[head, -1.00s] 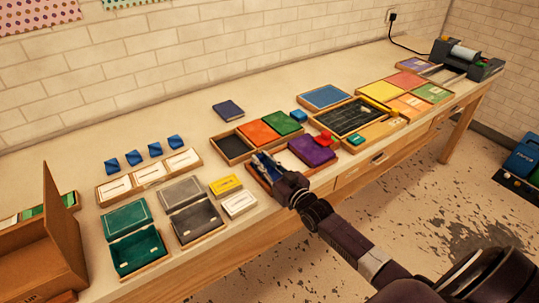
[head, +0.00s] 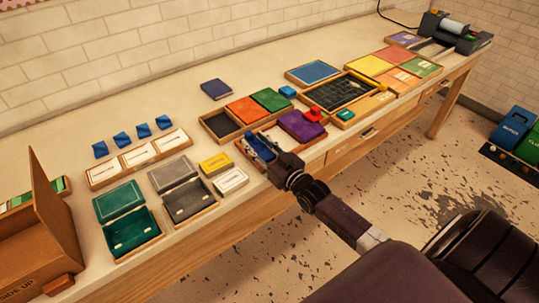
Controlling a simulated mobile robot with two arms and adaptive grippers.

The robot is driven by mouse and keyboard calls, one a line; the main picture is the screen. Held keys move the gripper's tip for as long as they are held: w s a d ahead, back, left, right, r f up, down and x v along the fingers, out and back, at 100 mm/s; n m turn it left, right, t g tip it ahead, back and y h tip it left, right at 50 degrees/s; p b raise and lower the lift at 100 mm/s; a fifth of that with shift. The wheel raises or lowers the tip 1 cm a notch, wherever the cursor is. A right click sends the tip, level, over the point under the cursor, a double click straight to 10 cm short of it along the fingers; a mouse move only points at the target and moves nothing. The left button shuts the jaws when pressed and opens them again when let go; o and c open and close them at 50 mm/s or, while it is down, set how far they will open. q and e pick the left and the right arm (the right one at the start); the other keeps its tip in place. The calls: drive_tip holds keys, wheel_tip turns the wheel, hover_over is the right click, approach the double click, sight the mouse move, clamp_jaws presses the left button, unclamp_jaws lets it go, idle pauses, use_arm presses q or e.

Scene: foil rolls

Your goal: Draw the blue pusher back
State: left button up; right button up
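A small blue block (head: 287,91), which may be the blue pusher, sits at the back left corner of the framed black board (head: 346,93). My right gripper (head: 260,147) is low at the wooden tray beside the purple tile (head: 302,125), well to the front left of that block. Dark blue shows at its fingers; I cannot tell whether this is a held blue piece or the fingers themselves. The tray's floor looks pale around them. My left gripper is out of view.
A red block (head: 313,114) and a green block (head: 345,114) lie near the black board. An open green box (head: 133,234) and a grey box (head: 189,203) stand at the left front.

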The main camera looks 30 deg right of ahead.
drive_tip(key=s, duration=0.9)
drive_tip(key=shift+s+d, duration=0.3)
drive_tip(key=shift+s, duration=0.1)
